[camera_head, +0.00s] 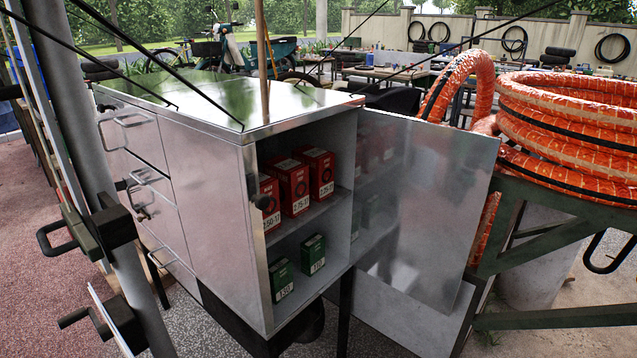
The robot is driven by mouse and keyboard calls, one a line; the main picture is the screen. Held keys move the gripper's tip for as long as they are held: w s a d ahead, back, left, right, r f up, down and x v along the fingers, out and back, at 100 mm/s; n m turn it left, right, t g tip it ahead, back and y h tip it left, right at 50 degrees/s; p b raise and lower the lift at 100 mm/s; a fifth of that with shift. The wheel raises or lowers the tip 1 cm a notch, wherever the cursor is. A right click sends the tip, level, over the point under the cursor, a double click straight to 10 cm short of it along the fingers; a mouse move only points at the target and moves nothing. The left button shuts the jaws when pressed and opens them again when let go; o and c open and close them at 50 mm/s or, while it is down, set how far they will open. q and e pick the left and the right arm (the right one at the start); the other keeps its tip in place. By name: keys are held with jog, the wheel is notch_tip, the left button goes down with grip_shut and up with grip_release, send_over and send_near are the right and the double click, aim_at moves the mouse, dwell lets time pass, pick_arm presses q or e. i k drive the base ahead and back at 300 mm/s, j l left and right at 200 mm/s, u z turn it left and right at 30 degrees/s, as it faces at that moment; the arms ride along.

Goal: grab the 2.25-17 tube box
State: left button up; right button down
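Three red boxes stand upright in a row on the upper shelf of an open metal cabinet (205,190). The right red box (319,170) has a small white label that appears to read 2.25-17, though the print is small. The middle red box (291,182) appears to read 2.75-17, and the left red box (268,205) appears to read 2.50-17. The left one is partly hidden by the cabinet's front edge. Neither of my grippers is in view.
The cabinet door (430,200) stands open to the right. Two green boxes, a left one (281,281) and a right one (313,255), sit on the lower shelf. An orange hose coil (570,120) rests on a green frame (540,235) at right. A grey post (95,150) stands at left.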

aim_at(320, 162)
jog(key=i+l+u, duration=0.15)
jog(key=l+u, duration=0.15)
jog(key=i+l+u, duration=0.1)
jog(key=l+u, duration=0.45)
jog(key=i+l, duration=0.05)
jog(key=l, duration=0.05)
